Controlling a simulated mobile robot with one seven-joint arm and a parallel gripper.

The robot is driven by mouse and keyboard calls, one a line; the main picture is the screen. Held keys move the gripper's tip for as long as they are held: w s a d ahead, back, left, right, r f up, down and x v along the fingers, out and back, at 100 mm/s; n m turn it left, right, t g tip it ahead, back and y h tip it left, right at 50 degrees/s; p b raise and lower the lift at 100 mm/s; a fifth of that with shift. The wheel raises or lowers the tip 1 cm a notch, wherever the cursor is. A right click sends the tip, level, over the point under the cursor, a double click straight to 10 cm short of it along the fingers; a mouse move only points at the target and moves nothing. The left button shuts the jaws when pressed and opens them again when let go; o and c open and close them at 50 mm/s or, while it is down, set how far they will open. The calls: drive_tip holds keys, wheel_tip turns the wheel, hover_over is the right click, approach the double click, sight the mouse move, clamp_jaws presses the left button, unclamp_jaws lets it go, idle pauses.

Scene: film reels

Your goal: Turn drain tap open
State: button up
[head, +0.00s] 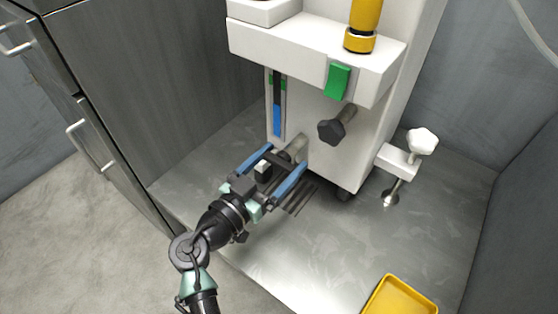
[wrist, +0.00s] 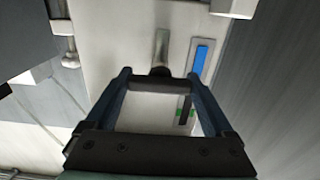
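The drain tap (wrist: 162,48) is a metal stub low on the white machine's front, with a dark end and a crosswise handle bar (wrist: 158,87). In the head view its metal part (head: 298,147) shows just beyond my gripper (head: 284,163). My gripper reaches the tap from the front with its blue fingers wide apart. In the wrist view my gripper (wrist: 159,76) has the bar lying between its fingers, spanning most of the gap. I cannot tell whether the fingers touch the bar's ends. The lower part of the tap is partly hidden by my fingers in the head view.
A blue level gauge (head: 277,118) is beside the tap. A yellow tray (head: 403,298) lies at front right. Grey cabinet drawers (head: 120,130) stand left.

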drive_tip(key=c, duration=0.7)
drive_tip(key=shift+n, duration=0.3)
drive_tip(key=n+p, duration=0.1)
drive_tip(key=n, duration=0.2)
drive_tip(key=shift+n, duration=0.4)
drive_tip(key=n+p, duration=0.2)
drive_tip(key=n, duration=0.2)
drive_tip(key=n+p, duration=0.3)
drive_tip(key=n, duration=0.2)
drive_tip(key=shift+r+n, duration=0.1)
drive_tip(key=shift+n, duration=0.3)
drive_tip(key=shift+s+n+p, duration=0.1)
drive_tip(key=shift+n+p, duration=0.8)
drive_tip(key=shift+n, duration=0.9)
drive_tip(key=shift+f, duration=0.2)
